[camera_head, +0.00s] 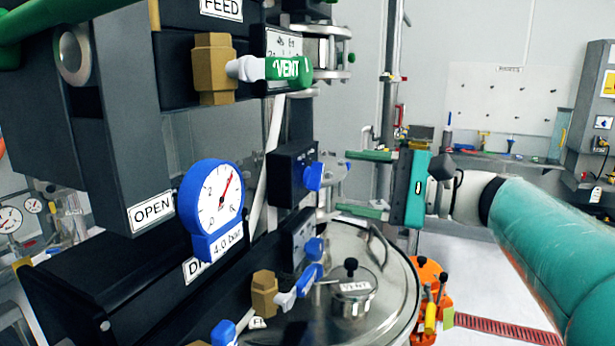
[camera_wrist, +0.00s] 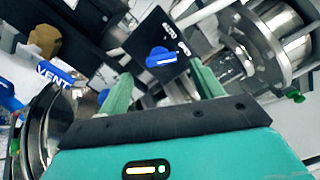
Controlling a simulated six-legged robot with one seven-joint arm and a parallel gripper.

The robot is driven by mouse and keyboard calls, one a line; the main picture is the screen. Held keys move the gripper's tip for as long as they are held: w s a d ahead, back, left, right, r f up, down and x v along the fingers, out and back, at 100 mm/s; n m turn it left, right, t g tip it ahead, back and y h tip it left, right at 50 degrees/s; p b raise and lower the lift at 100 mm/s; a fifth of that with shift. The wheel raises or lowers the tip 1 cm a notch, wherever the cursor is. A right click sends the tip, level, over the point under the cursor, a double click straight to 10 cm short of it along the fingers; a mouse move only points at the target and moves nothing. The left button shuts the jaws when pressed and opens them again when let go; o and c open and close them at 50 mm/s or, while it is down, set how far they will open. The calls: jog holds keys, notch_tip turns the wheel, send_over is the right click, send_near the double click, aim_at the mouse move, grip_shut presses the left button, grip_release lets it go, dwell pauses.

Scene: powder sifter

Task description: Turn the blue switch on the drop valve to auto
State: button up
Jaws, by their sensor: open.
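A black switch box (camera_head: 288,172) with a blue switch (camera_head: 314,177) on its right side stands in the middle of the head view. In the wrist view the blue switch (camera_wrist: 160,57) sits on a black panel (camera_wrist: 148,37) with white lettering that seems to include AUTO. A second blue switch (camera_head: 314,247) sits lower, on another dark box. A partly hidden label starting with D (camera_head: 194,269) is near the gauge; I cannot tell which switch it names. My gripper (camera_head: 345,182) is open and empty, its green fingers pointing at the upper switch from the right, apart from it.
A blue-rimmed gauge (camera_head: 212,200) hangs left of the switch. A blue VENT handle (camera_head: 309,280) and round metal lid (camera_head: 375,285) are below. A steel cylinder (camera_wrist: 278,38) is right in the wrist view.

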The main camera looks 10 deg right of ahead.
aim_at(320, 177)
jog(key=x, duration=0.5)
jog(key=shift+w+a, duration=0.2)
jog(key=c, duration=1)
